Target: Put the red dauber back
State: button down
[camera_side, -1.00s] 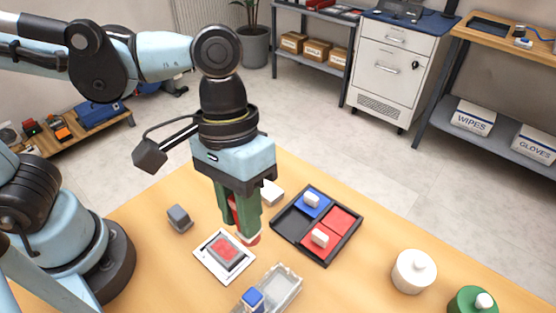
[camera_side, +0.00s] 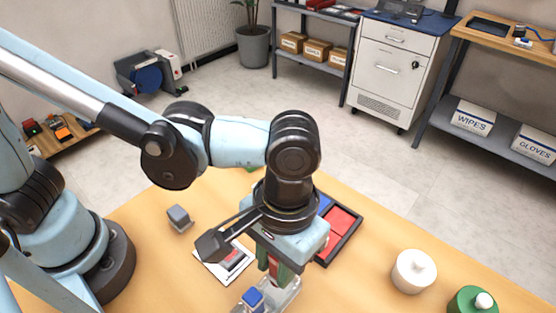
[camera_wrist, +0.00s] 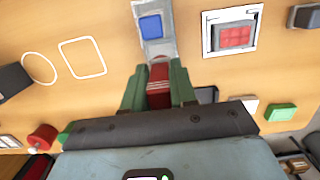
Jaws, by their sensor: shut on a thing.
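My gripper (camera_side: 277,270) is shut on the red dauber (camera_wrist: 158,85), which stands between its green fingers. In the side view, the gripper is over the clear holder (camera_side: 292,295). The blue dauber (camera_side: 252,298) sits at one end of this holder; it also shows in the wrist view (camera_wrist: 151,26). In the wrist view, the red dauber's lower end is at the holder's near part, in line with the blue one. I cannot tell whether it is inside the holder or just above it.
A white card with a red marked block (camera_wrist: 236,38) lies beside the holder. A dark tray with red pads (camera_side: 338,222) is partly behind my gripper. A white jar (camera_side: 413,270) and a green jar (camera_side: 473,302) stand to the right. A grey block (camera_side: 179,218) lies left.

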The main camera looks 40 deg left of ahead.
jog(key=shift+f, duration=2.05)
jog(key=shift+f, duration=0.1)
jog(key=c, duration=0.9)
grip_release()
